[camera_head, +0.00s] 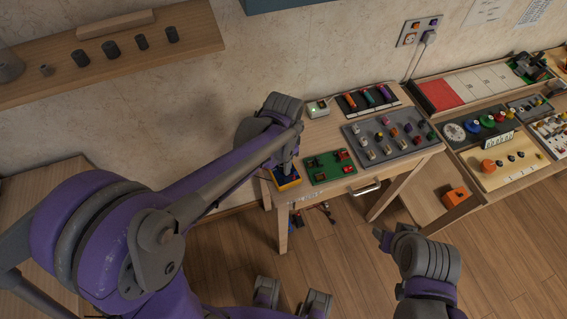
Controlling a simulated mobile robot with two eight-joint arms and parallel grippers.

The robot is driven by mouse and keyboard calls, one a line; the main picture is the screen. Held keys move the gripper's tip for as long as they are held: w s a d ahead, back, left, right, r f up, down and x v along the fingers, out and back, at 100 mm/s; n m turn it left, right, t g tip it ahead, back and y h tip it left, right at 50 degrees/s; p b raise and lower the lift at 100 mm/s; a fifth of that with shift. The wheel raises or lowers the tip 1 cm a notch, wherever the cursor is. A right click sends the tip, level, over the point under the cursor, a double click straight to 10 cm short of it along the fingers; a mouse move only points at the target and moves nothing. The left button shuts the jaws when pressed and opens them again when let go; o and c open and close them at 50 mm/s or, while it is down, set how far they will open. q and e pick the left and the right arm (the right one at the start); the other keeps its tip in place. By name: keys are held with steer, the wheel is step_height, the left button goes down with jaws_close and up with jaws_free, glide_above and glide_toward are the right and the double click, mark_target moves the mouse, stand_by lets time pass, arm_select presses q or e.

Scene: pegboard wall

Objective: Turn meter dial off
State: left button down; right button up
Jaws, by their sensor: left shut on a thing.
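The meter (286,182), a small box with a yellow body and a dark blue face, lies at the left front corner of the small wooden table. My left gripper (287,168) reaches down onto it from above and is shut on its dial. The gripper and wrist hide the dial, so I cannot tell its setting. My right gripper (383,238) hangs low in front of the table, well apart from the meter. Its fingers are too small and dark to tell open from shut.
A green circuit board (330,168) lies just right of the meter. A grey board with several plugs (388,136), a tray of coloured pieces (367,100) and a small white box (318,108) are behind. A wooden shelf (110,62) hangs on the left wall.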

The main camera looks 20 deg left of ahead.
arm_select(q)
steer(key=shift+n, duration=1.1)
steer(key=c, duration=0.6)
jaws_free()
step_height(320, 180, up, 11)
steer(key=shift+p, duration=0.3)
steer(key=shift+f, duration=0.1)
